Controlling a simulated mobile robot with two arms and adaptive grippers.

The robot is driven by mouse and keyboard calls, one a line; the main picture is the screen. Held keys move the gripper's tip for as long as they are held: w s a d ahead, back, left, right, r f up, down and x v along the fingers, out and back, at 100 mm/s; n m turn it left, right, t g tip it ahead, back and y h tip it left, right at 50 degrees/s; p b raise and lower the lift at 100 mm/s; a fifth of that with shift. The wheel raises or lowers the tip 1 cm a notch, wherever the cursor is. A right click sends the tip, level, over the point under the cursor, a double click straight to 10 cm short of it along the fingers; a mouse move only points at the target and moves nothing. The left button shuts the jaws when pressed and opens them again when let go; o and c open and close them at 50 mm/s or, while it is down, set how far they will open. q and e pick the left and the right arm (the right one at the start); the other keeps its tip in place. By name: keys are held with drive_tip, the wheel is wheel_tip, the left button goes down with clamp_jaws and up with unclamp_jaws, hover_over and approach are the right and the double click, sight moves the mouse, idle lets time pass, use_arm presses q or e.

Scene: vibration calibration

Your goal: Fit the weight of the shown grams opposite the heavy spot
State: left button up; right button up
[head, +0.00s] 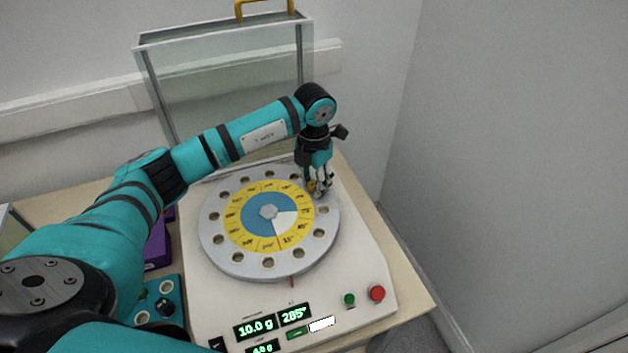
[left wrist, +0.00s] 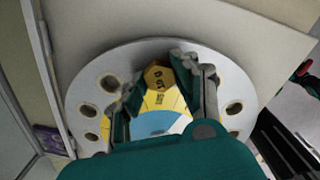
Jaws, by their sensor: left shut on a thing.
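My left gripper (head: 319,188) is shut on a small gold hexagonal weight (head: 312,185), at the right back rim of the grey disc (head: 215,256). In the left wrist view the weight (left wrist: 158,75) sits between the fingertips; its marking is hard to read. The fingers hide the rim there, so I cannot tell whether the weight is in a hole or above it. The disc has round holes along its rim, a yellow labelled ring (head: 235,228) and a blue centre with a white sector. The display (head: 255,328) reads 10.0 g, and the angle display (head: 294,315) reads 285°. My right gripper is out of view.
A clear raised cover (head: 220,80) with a yellow handle (head: 265,8) stands behind the disc. Green (head: 349,299) and red (head: 377,293) buttons sit at the machine's front right. A teal holder (head: 177,322) and a purple box (head: 157,248) are at the left.

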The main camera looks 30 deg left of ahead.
use_arm(q)
drive_tip(key=shift+f, duration=0.1)
drive_tip(key=o, duration=0.8)
wheel_tip(320, 180, up, 12)
idle(0.6)
